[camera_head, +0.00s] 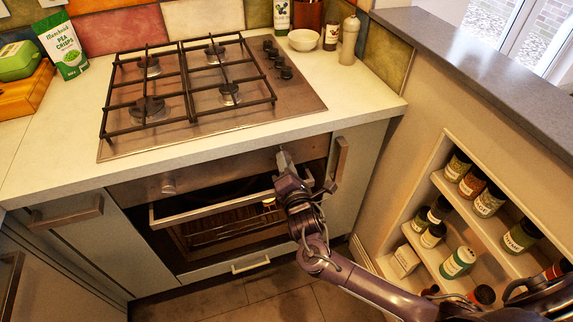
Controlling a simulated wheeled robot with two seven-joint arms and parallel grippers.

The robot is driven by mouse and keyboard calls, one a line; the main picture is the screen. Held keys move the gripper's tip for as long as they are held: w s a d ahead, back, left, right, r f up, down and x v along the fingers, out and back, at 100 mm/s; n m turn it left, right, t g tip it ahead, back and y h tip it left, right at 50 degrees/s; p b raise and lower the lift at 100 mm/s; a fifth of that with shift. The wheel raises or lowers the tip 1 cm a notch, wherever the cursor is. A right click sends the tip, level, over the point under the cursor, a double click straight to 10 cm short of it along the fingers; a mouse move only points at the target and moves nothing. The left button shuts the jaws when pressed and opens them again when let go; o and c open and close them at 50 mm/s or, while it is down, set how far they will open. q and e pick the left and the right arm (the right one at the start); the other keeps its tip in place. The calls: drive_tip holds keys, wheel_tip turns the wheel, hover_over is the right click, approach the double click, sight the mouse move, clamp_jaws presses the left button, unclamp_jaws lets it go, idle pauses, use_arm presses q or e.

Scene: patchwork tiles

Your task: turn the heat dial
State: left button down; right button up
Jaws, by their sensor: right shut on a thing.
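The oven's front panel (218,176) runs under the counter edge. One round dial (168,187) shows plainly at its left end. My right gripper (284,158) is at the right end of the panel, its fingers shut on the heat dial there. The fingers hide that dial, so its turn angle cannot be read. My left gripper is not in view.
Just below the panel is the oven's long handle (205,211), close to my right wrist. A cupboard handle (340,158) stands right of the gripper. Above are the hob (120,147) and its several knobs (279,60). Spice shelves (452,193) line the right.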

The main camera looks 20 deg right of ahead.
drive_tip(key=shift+m, duration=0.4)
drive_tip(key=m+y+p, duration=0.1)
drive_tip(key=m+p, duration=0.2)
drive_tip(key=m, duration=0.5)
drive_tip(key=m+g+p, duration=0.1)
drive_tip(key=m+p, duration=0.2)
drive_tip(key=m, duration=0.6)
drive_tip(key=shift+d+r+y, duration=0.1)
drive_tip(key=shift+d+y, duration=0.1)
drive_tip(key=shift+y, duration=0.2)
drive_tip(key=shift+m+y, duration=0.45)
drive_tip(key=shift+m, duration=2.45)
drive_tip(key=shift+m+y, duration=0.45)
drive_tip(key=shift+m, duration=2.45)
